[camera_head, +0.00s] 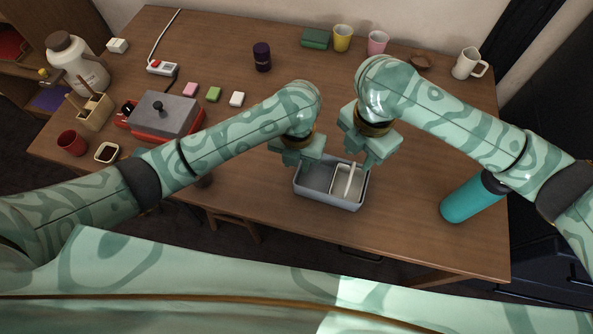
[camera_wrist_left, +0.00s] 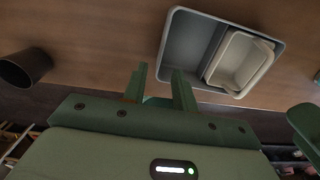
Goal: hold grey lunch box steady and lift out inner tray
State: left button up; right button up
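The grey lunch box (camera_head: 322,199) stands open on the table near its front edge; it also shows in the left wrist view (camera_wrist_left: 186,48). The white inner tray (camera_head: 342,187) sits in the right part of the box, with a pale handle over it; the tray shows in the left wrist view (camera_wrist_left: 237,60). The left part of the box looks empty. My left gripper (camera_head: 296,161) is open and empty, above and beside the box's far left corner; its fingers show in the left wrist view (camera_wrist_left: 160,78). My right gripper (camera_head: 367,158) is open above the box's far right side, apart from the handle.
A teal bottle (camera_head: 472,197) lies to the right of the box. A dark cup (camera_wrist_left: 24,68) stands left of it, mostly hidden by my left arm in the head view. A red and grey appliance (camera_head: 165,115) and small blocks (camera_head: 214,94) are further left.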

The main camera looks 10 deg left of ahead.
aim_at(296, 175)
pick_arm(q)
notch_tip(296, 175, down, 7)
jog(key=shift+f, duration=0.2)
